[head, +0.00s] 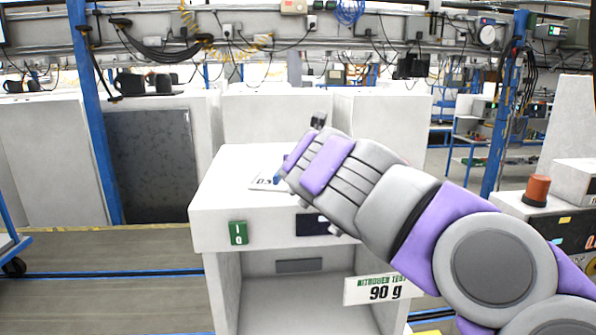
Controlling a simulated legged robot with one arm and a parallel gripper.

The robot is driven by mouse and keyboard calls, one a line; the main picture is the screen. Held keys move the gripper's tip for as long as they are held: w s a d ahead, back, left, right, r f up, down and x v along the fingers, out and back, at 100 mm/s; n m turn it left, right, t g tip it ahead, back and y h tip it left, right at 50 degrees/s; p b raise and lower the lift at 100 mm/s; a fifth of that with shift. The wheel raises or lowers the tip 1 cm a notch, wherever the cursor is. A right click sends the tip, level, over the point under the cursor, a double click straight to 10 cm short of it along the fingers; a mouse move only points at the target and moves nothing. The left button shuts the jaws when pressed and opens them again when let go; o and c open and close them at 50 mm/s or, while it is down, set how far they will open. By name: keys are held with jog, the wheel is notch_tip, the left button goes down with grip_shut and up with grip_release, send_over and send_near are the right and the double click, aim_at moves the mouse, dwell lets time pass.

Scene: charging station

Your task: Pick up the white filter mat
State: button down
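A flat white piece with dark print (262,184) lies on the top of the white bench (222,205), left of my gripper; it may be the white filter mat, but I cannot tell for sure. My gripper (281,176) is at the far end of my grey and purple arm, low over the bench top, right beside or over the printed piece's right edge. A small blue part shows at its tip. My arm hides the rest of the fingers and the bench top behind it, so whether they are open or shut does not show.
The bench front carries a green label (238,233) and a sign reading "90 g" (376,289), with an open bay below. A blue post (88,110) stands left. An orange-brown cylinder (537,190) stands on equipment at right. Open floor (100,250) lies at left.

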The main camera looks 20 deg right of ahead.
jog(key=shift+s+d, duration=0.15)
jog(key=shift+s, duration=0.1)
jog(key=shift+c, duration=1.9)
grip_release()
